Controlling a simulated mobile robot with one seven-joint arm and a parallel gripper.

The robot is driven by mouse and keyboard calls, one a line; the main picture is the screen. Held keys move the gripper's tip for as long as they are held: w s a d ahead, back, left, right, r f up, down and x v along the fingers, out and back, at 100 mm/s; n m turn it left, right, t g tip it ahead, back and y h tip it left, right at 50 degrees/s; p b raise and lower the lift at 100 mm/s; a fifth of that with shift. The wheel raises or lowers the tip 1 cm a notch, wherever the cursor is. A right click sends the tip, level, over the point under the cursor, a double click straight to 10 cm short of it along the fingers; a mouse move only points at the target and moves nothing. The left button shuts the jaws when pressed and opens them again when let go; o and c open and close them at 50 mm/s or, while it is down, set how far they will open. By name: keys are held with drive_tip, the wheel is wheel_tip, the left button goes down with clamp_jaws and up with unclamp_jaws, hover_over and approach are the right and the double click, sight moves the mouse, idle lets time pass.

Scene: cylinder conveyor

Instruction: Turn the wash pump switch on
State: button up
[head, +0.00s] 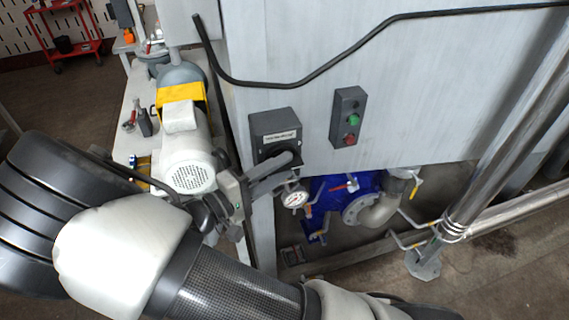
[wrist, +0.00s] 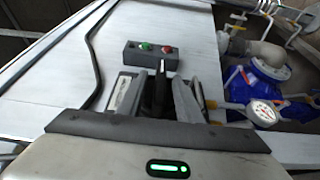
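The wash pump switch is a dark grey box (head: 277,125) with a pale label, too small to read, on the grey panel in the head view. Its black rotary handle (wrist: 160,92) carries a white line and shows in the wrist view. My gripper (head: 282,165) is at the lower front of the box in the head view and hides most of the handle there. In the wrist view my gripper (wrist: 163,100) has its fingers apart, one on each side of the handle. I cannot tell whether either finger touches it.
A grey button box (head: 348,117) with a green and a red button sits right of the switch. A black cable (head: 310,78) runs above. A pressure gauge (head: 294,196) and blue pump (head: 345,190) are below. A white motor (head: 188,150) stands at left.

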drive_tip(key=shift+w+d, duration=0.45)
drive_tip(key=shift+d, duration=0.15)
clamp_jaws()
